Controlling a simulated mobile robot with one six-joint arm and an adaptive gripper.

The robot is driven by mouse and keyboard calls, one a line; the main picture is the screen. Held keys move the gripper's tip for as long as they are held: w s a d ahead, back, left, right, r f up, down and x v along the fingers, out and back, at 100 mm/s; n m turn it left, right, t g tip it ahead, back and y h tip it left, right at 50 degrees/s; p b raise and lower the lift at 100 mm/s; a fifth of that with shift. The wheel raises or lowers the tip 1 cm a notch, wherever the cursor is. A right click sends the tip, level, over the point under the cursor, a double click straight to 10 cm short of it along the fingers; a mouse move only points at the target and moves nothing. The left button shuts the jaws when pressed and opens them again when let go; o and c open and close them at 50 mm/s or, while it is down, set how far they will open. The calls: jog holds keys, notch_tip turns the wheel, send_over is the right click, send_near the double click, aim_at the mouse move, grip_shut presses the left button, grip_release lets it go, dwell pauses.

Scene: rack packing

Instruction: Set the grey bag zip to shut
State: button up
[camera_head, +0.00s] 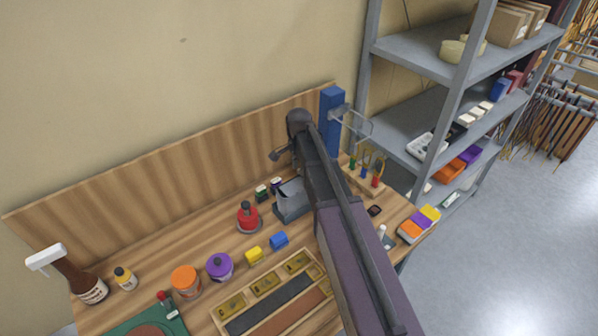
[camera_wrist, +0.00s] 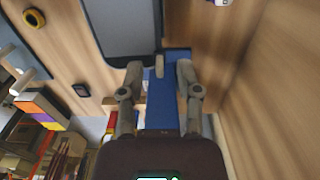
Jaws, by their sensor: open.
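The grey bag (camera_head: 291,200) stands on the wooden bench, partly hidden behind my arm. In the wrist view a grey panel, apparently the bag (camera_wrist: 120,28), fills the top centre. A small pale tab (camera_wrist: 159,66) shows at its lower right corner; I cannot tell whether it is the zip's pull, nor how far the zip is closed. My gripper (camera_wrist: 160,72) is open, its two fingers spread on either side of this tab, with no visible contact. In the head view the fingers cannot be made out clearly.
A blue post (camera_head: 332,115) stands at the backboard's right end and shows between my fingers in the wrist view (camera_wrist: 165,103).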

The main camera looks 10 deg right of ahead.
jog(key=shift+f, duration=0.15)
grip_shut()
jog(key=shift+w+d, duration=0.2)
jog(key=shift+d, duration=0.1)
grip_release()
jog(key=shift+s+a, duration=0.1)
dwell(0.5)
jog(key=shift+s+a, duration=0.1)
jog(key=shift+a, duration=0.1)
notch_tip(320, 180, up, 14)
jog(key=p, duration=1.3)
jog(key=shift+p, duration=0.35)
jog(key=shift+f, duration=0.1)
